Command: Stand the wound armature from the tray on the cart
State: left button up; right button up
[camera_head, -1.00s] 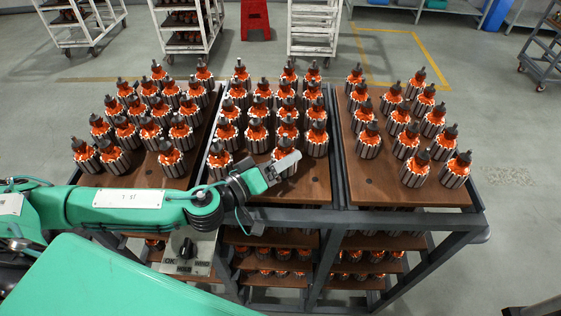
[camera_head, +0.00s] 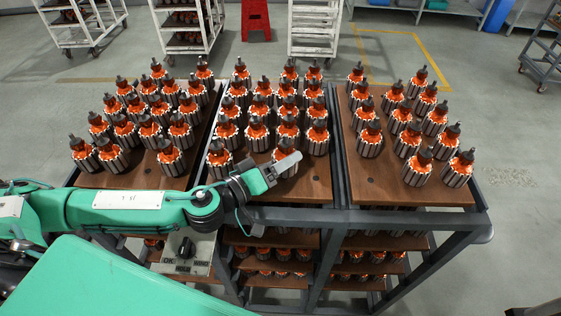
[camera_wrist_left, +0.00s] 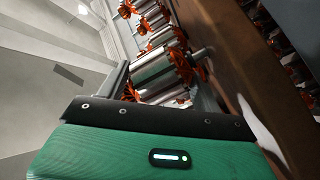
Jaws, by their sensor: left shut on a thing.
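My left gripper (camera_head: 283,167) is over the front of the middle wooden board on the cart (camera_head: 400,217). Its grey finger covers the lower part of a wound armature (camera_head: 282,149), with orange windings and a dark top; it is shut on this armature, which looks upright. I cannot tell whether its base touches the board. In the left wrist view a large silver armature (camera_wrist_left: 160,70) with orange windings is close by; the fingertips are not clear there. My right gripper is not in view.
Many upright armatures fill the left, middle and right boards (camera_head: 440,193), standing close around the gripper. The front strip of the right board is bare. Lower shelves (camera_head: 270,282) hold more armatures. White trolleys (camera_head: 315,28) and a red stool (camera_head: 255,20) stand behind.

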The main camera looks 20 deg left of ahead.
pick_arm(q)
jog(key=shift+f+b, duration=0.25)
jog(key=shift+b, duration=0.05)
jog(key=o, duration=1.2)
jog(key=shift+o, duration=1.3)
jog(key=shift+s+f, duration=0.1)
